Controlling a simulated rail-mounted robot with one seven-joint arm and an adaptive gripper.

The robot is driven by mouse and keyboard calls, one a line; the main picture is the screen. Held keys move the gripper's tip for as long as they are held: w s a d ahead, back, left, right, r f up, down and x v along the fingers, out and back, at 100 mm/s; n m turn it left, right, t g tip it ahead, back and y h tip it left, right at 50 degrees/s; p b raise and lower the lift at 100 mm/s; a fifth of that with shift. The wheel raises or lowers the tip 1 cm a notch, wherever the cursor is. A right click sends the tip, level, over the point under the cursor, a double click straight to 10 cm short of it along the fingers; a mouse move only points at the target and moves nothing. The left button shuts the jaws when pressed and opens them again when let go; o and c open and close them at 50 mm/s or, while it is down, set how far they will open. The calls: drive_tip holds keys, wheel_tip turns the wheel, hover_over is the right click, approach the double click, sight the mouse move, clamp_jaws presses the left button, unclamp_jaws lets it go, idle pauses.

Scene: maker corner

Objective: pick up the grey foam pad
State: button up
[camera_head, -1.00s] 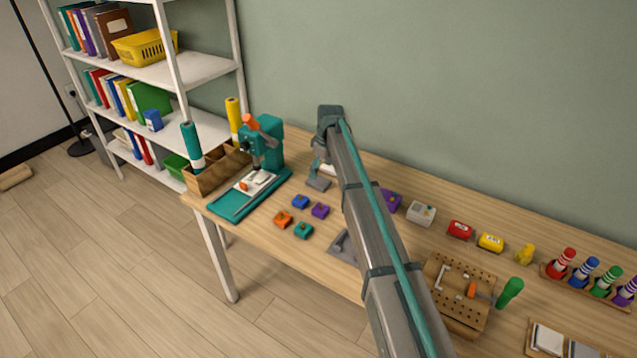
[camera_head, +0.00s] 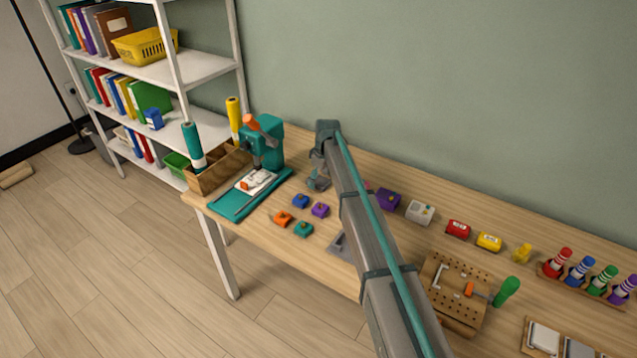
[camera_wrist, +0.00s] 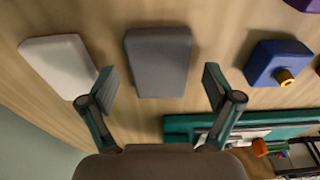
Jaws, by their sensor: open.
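The grey foam pad (camera_wrist: 158,62) lies flat on the wooden table in the wrist view, a rounded grey block between and just beyond my two fingertips. My gripper (camera_wrist: 160,82) is open and empty, one finger on each side of the pad's line, apart from it. In the head view my gripper (camera_head: 318,180) is small, low over the back of the table, right of the teal press. There I cannot clearly tell the pad from the gripper.
A white pad (camera_wrist: 62,66) lies close left of the grey one. A blue knobbed block (camera_wrist: 278,63) is to the right. The teal press (camera_head: 265,145) stands beside my gripper in the head view. A pegboard block (camera_head: 458,290) is at the right.

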drive_tip(key=shift+f, duration=0.25)
idle(0.3)
drive_tip(key=c, duration=0.8)
